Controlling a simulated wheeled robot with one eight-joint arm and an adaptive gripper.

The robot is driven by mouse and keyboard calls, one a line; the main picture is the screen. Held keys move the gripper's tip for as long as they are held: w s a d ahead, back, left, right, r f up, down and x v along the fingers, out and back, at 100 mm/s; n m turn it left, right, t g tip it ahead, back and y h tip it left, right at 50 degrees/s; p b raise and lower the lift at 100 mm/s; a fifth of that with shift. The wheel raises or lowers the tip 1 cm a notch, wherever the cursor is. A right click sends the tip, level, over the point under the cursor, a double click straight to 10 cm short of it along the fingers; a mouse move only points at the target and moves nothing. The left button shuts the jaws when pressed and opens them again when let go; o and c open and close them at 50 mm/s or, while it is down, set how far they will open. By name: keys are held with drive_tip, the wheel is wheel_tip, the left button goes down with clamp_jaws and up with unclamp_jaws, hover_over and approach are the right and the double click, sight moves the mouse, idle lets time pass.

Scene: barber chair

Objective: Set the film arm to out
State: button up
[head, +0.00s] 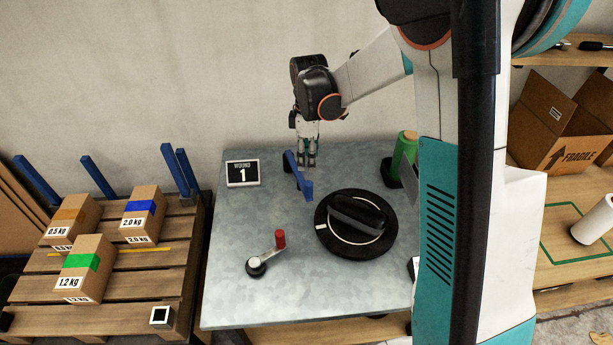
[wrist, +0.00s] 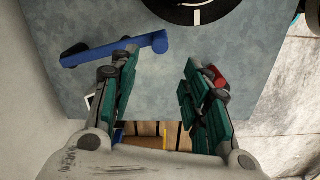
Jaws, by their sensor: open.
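The blue film arm (head: 299,176) stands on the grey metal table, reaching from its far end towards the black turntable (head: 321,245). In the wrist view the film arm (wrist: 115,49) lies on the left, partly behind my left finger. My gripper (head: 308,163) is open and empty, pointing down beside the film arm's far part. In the wrist view my gripper (wrist: 161,62) has its fingers well apart, with bare table between them. I cannot tell whether a finger touches the film arm.
A dark load sits on the turntable. A crank with a red knob (head: 280,239) is at front left. Boxes on a pallet (head: 120,322) are left of the table.

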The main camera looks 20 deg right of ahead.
sight(308, 183)
wheel_tip(308, 183, down, 14)
drive_tip(key=b, duration=0.4)
drive_tip(key=shift+r, duration=0.1)
clamp_jaws()
